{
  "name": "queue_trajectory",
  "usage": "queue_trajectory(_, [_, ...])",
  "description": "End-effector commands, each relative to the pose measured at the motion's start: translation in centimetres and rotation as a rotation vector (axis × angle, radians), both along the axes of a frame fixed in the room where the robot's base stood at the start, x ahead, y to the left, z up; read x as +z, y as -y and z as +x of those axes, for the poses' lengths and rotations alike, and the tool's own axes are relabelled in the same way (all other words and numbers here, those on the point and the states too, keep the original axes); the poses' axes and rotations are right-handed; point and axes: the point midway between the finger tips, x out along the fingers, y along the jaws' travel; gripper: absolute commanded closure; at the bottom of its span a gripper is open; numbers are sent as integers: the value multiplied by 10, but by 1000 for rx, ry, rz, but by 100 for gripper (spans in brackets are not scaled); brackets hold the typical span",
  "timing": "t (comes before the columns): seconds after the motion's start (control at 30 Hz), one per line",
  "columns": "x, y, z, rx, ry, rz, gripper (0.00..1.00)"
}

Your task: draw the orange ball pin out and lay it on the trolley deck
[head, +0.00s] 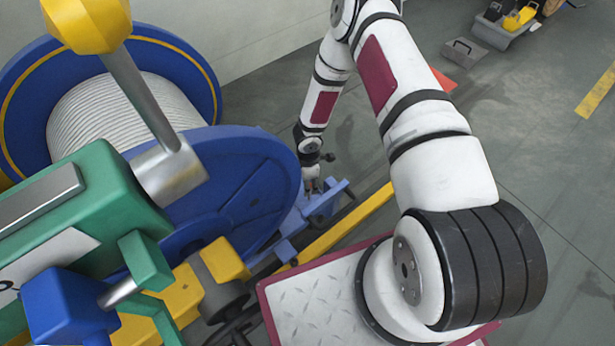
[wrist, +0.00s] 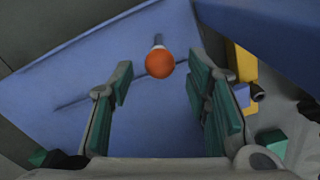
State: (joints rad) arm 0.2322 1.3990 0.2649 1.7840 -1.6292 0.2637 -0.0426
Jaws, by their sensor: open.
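The orange ball pin (wrist: 160,63) shows in the wrist view as a round orange ball on a short pale shank, against a broad blue surface (wrist: 75,85). My gripper (wrist: 164,88) is open, with one green-padded finger on each side of the picture. The ball appears between and a little beyond the fingertips, with clear gaps on both sides. In the head view my gripper (head: 312,186) points down beside a blue bracket (head: 322,203), and the ball pin cannot be made out there.
A large blue reel (head: 245,185) wound with pale strand stands left of my gripper. A green machine block (head: 100,200) and a yellow-knobbed lever (head: 140,95) are nearer. A yellow rail (head: 340,230) runs past the bracket. Grey floor is open at right; a tool tray (head: 495,35) lies far back.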

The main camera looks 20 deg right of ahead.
Motion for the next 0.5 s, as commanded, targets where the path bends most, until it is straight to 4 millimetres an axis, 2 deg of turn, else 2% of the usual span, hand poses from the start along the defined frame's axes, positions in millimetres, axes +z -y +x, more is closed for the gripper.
queue_trajectory(0.03, [-10,0,-1,0,-1,1,56])
queue_trajectory(0.2, [-25,-1,-1,-1,0,1,56])
queue_trajectory(0.5, [-30,0,0,-1,0,1,56])
